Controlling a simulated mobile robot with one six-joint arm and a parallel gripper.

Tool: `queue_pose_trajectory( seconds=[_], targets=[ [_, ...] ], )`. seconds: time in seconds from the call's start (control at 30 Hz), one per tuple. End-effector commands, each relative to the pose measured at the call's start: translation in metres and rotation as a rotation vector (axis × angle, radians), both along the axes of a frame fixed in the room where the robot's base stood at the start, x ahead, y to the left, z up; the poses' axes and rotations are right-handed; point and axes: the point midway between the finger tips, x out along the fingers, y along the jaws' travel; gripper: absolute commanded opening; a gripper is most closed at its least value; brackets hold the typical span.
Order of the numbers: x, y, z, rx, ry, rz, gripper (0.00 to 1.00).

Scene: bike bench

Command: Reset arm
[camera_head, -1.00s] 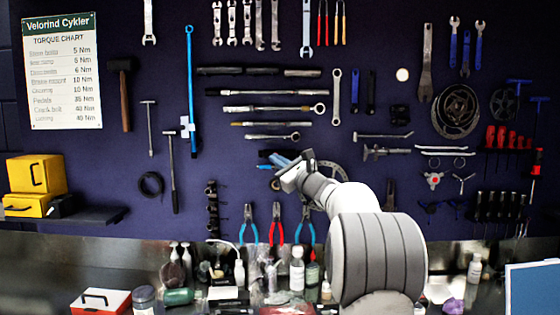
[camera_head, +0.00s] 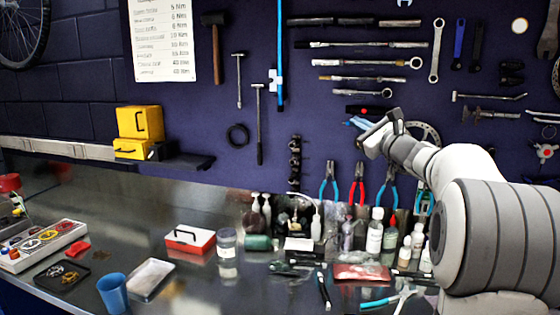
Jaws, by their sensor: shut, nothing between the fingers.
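My gripper (camera_head: 359,124) is in the right half of the head view, at the end of my grey and white arm. It points left and away, in front of the dark blue tool wall (camera_head: 330,135) and above the bench. It is shut, and I see nothing held in it. Its bluish fingertips are small and partly hidden behind the wrist.
The steel bench (camera_head: 195,298) holds bottles (camera_head: 375,230), a red and white box (camera_head: 189,239), a jar (camera_head: 227,243), a blue cup (camera_head: 113,294), a white tray (camera_head: 151,279) and a sorted parts box (camera_head: 42,245). Yellow cases (camera_head: 139,122) stand on a small shelf at the left.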

Motion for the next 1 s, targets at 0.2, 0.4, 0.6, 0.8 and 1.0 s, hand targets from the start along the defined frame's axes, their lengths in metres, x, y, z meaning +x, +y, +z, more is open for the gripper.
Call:
queue_pose_trajectory(
  seconds=[0.2, 0.4, 0.6, 0.8, 1.0],
  targets=[
    [-0.058, 0.099, -0.066, -0.443, 0.132, 0.169, 0.00],
    [-0.143, 0.162, -0.147, -0.920, 0.209, 0.389, 0.00],
    [-0.241, 0.183, -0.225, -1.392, 0.220, 0.649, 0.00],
    [-0.333, 0.167, -0.289, -1.845, 0.165, 0.933, 0.00],
    [-0.386, 0.141, -0.323, -2.146, 0.090, 1.144, 0.00]
  ],
)
